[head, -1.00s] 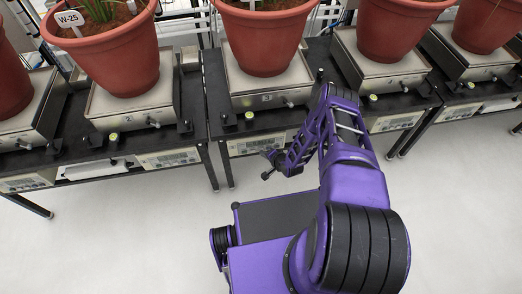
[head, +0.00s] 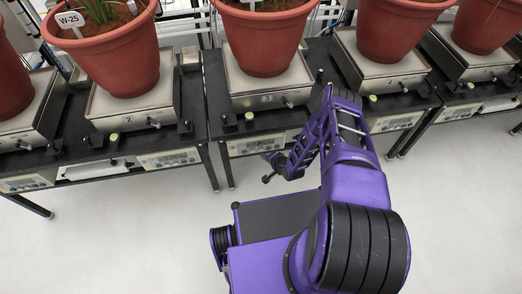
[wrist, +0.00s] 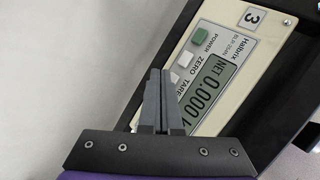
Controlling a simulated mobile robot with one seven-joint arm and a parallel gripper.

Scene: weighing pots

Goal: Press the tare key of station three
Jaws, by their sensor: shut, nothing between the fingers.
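The station three panel (wrist: 225,65) fills much of the wrist view, tilted, with a "3" label and a display (wrist: 208,90) reading "NET 0.000". It has a green POWER key (wrist: 199,36), a white ZERO key (wrist: 185,60) and a pale TARE key (wrist: 174,77). My gripper (wrist: 160,72) is shut and empty; its fingertips are beside the TARE key, and the fingers hide part of the panel near it. Whether they touch it I cannot tell. In the head view my gripper (head: 267,179) is in front of the station three panel (head: 255,145).
Station three's scale (head: 270,85) carries a terracotta pot (head: 264,40). Similar pots on scales stand on both sides, including one tagged W-25 (head: 117,55). A black table edge runs beside the panel. The pale floor in front is clear.

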